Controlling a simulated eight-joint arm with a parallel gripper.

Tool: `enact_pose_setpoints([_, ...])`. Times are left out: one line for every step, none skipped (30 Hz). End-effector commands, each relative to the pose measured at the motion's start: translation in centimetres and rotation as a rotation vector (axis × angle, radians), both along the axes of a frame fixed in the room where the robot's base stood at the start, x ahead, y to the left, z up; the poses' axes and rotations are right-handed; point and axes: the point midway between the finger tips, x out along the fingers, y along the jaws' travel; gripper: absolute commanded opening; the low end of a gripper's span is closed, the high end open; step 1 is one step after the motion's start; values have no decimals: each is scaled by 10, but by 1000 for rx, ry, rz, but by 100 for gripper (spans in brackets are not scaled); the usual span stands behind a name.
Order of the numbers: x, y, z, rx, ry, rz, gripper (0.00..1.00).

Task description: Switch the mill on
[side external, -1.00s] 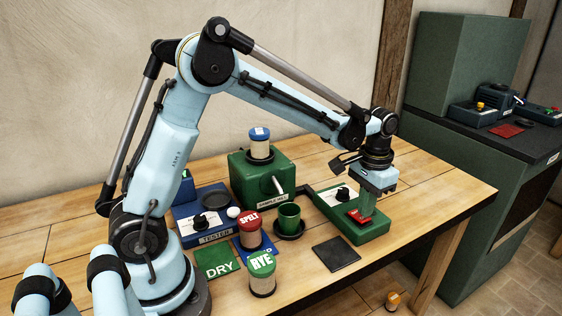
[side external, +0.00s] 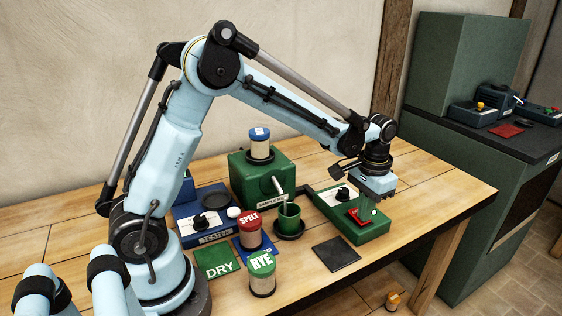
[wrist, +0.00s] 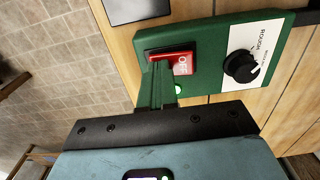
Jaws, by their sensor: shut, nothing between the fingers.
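The mill (side external: 250,180) is a green box with a blue-lidded jar (side external: 260,148) on top and a pale spout over a green cup (side external: 289,216); a thin pale streak shows between spout and cup. Its green control box (side external: 372,232) stands to the right. In the wrist view the control box (wrist: 215,70) carries a red rocker switch (wrist: 184,63) marked OFF on its right half, and a small lit green lamp (wrist: 178,89). My gripper (wrist: 157,68) is shut and empty, fingertips at the rocker's left half, hiding it; whether they touch I cannot tell. The side view also shows my gripper (side external: 369,208).
The control box has a black knob (wrist: 240,66) on a white plate. A dark square pad (side external: 336,253) lies in front. Jars labelled SPELT (side external: 249,230) and RYE (side external: 262,274), a green DRY mat (side external: 217,262) and a blue tester (side external: 200,212) stand to the left.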

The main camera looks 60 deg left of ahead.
Motion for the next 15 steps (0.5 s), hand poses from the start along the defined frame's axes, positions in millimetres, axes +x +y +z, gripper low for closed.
enact_pose_setpoints([0, 0, 0, 0, 0, 0, 0])
enact_pose_setpoints([0, 0, 1, 0, 0, 0, 0])
enact_pose_setpoints([0, 0, 2, 0, 0, 0, 0])
enact_pose_setpoints([0, 0, 4, 0, 0, 0, 0])
enact_pose_setpoints([0, 0, 6, 0, 0, 0, 0])
enact_pose_setpoints([0, 0, 9, 0, 0, 0, 0])
enact_pose_setpoints([0, 0, 11, 0, 0, 0, 0])
enact_pose_setpoints([0, 0, 13, 0, 0, 0, 0])
enact_pose_setpoints([0, 0, 16, 0, 0, 0, 0])
enact_pose_setpoints([0, 0, 18, 0, 0, 0, 0])
enact_pose_setpoints([0, 0, 20, 0, 0, 0, 0])
enact_pose_setpoints([0, 0, 23, 0, 0, 0, 0])
enact_pose_setpoints([0, 0, 25, 0, 0, 0, 0])
enact_pose_setpoints([0, 0, 28, 0, 0, 0, 0])
enact_pose_setpoints([0, 0, 31, 0, 0, 0, 0])
